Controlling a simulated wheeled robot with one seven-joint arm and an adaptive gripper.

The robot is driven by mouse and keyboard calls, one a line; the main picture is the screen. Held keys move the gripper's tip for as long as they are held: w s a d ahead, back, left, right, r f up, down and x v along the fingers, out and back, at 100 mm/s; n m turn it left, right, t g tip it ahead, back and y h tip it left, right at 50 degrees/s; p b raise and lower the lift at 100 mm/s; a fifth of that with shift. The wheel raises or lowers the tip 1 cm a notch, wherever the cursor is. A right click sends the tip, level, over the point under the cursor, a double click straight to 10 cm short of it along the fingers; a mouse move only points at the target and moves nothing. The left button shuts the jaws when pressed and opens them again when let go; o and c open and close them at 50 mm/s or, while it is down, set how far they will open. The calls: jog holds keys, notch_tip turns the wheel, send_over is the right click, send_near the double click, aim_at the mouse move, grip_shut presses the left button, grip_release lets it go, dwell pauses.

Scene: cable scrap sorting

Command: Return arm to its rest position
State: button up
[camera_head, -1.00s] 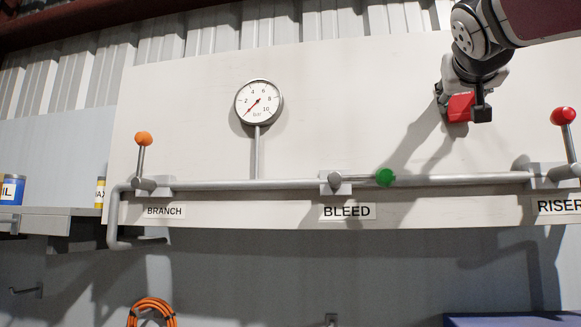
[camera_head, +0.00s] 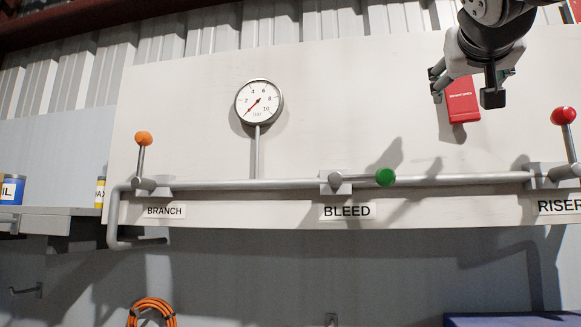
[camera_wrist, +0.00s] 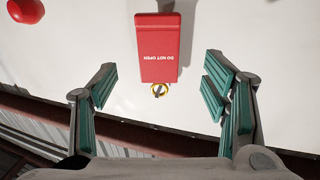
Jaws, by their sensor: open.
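My gripper (camera_head: 467,88) is at the upper right of the head view, in front of the white board. In the wrist view my gripper (camera_wrist: 160,95) has its two green-padded fingers wide apart with nothing between them. A red tag (camera_head: 462,101) hangs against the board just beyond the fingers. The tag also shows in the wrist view (camera_wrist: 159,45), upside down, reading "DO NOT OPEN", with a small yellow ring (camera_wrist: 159,90) at its end. The fingers do not appear to touch the tag.
The white board (camera_head: 330,100) carries a gauge (camera_head: 259,101) and a pipe (camera_head: 230,185). The BRANCH lever has an orange knob (camera_head: 144,139) and points up. The BLEED lever has a green knob (camera_head: 385,177) and lies along the pipe. The RISER lever's red knob (camera_head: 563,116) is up, near my arm.

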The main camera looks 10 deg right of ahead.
jog(key=v, duration=0.5)
jog(key=a+f+n+g+y, duration=0.2)
jog(key=a+f+g+y, duration=0.1)
jog(key=f, duration=1.1)
jog(key=a+f+n+g+y, duration=0.1)
jog(key=a+f+g+y, duration=0.15)
jog(key=f, duration=1.15)
jog(key=s+a+f+n+g+y, duration=0.1)
jog(key=s+a+f, duration=0.1)
jog(key=f, duration=0.6)
jog(key=s+a+f+n+g+y, duration=0.1)
jog(key=s+a+f+g, duration=0.1)
jog(key=s+f, duration=0.3)
jog(key=s+a+f+n+g+y, duration=0.1)
jog(key=s+a+f+g+y, duration=0.1)
jog(key=f, duration=0.9)
jog(key=shift+s+a, duration=0.25)
jog(key=shift+s, duration=0.55)
